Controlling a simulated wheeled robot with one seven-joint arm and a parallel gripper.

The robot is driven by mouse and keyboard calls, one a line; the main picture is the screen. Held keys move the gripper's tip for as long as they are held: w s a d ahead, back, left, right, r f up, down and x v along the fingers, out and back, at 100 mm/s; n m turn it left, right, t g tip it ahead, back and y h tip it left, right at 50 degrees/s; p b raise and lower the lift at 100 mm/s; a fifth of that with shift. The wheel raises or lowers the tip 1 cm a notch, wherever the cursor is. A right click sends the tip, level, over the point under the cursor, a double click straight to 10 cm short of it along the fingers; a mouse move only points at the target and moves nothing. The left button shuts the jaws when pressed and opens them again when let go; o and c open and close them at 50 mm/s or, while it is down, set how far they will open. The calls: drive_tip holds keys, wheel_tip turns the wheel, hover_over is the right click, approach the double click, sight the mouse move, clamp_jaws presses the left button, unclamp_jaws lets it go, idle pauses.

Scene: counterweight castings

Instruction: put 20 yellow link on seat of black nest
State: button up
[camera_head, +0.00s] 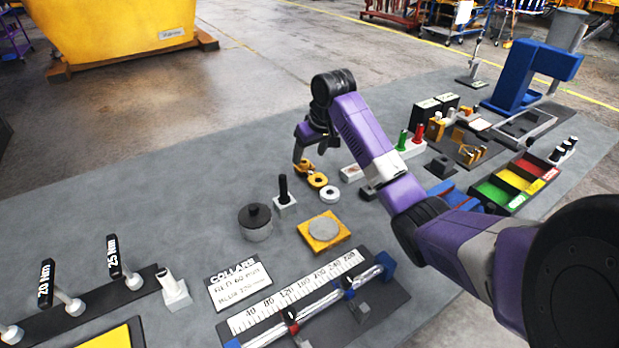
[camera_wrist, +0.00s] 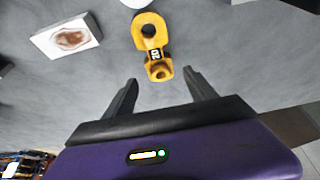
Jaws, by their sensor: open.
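The yellow link (camera_head: 317,180) lies flat on the grey table in the head view, left of the middle of the far group of parts. In the wrist view the link (camera_wrist: 141,36) shows a larger ring, a narrower end and a black tag reading 20. My gripper (camera_head: 307,157) is open and empty, pointing down over the link's narrow end. In the wrist view my gripper (camera_wrist: 160,77) has its fingertips apart, just short of that end, not closed on it. A small black block (camera_head: 440,167) with a recessed top stands to the right; I cannot tell whether it is the black nest.
A white ring (camera_head: 330,194) lies close to the link. A white block (camera_head: 352,173) stands right of it. A black peg on a white base (camera_head: 284,203), a grey cylinder (camera_head: 256,226) and a yellow plate (camera_head: 343,236) stand nearer.

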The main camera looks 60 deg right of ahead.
sight(305, 166)
drive_tip(key=shift+a+p+x, duration=0.15)
drive_tip(key=shift+p+x, duration=0.1)
drive_tip(key=shift+x, duration=1.25)
drive_tip(key=shift+a+p+x, duration=0.15)
drive_tip(key=shift+p+x, duration=0.1)
drive_tip(key=shift+x, duration=1.2)
drive_tip(key=shift+s+f, duration=0.1)
drive_tip(key=shift+s, duration=0.05)
drive_tip(key=shift+c, duration=0.3)
clamp_jaws()
